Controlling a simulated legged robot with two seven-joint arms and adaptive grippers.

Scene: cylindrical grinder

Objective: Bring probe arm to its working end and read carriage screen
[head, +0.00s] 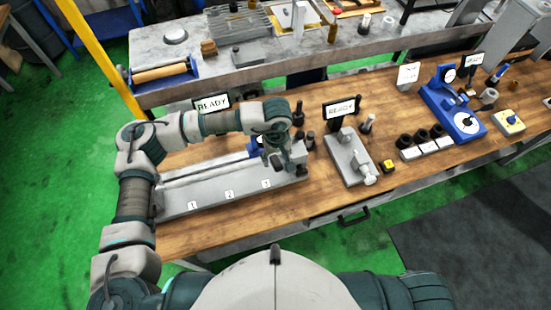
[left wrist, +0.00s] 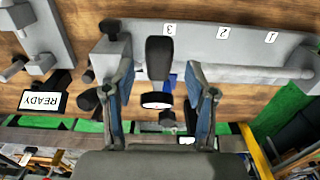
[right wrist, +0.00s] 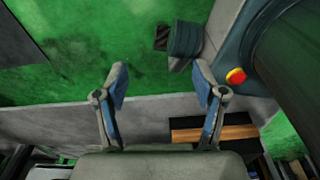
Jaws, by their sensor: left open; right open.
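A long grey bed (head: 235,187) with plates 1, 2 and 3 lies on the wooden bench. In the left wrist view, a black rounded handle-like part (left wrist: 159,52) stands by plate 3 (left wrist: 168,29), with a dark round piece with a pale face (left wrist: 156,100) beyond it. I cannot tell which part is the probe arm. My left gripper (head: 277,158) is over the bed's right end; in its wrist view its open fingers (left wrist: 159,75) straddle the black part, with gaps. A READY screen (head: 212,102) stands behind the bed. My right gripper (right wrist: 161,78) is open and empty.
Right of the bed is a grey fixture (head: 350,158) with its own READY screen (head: 340,111) and a yellow button block (head: 388,166). A blue gauge (head: 453,105) stands further right. A second grey table (head: 240,75) lies behind. Bare wood runs along the bench's front.

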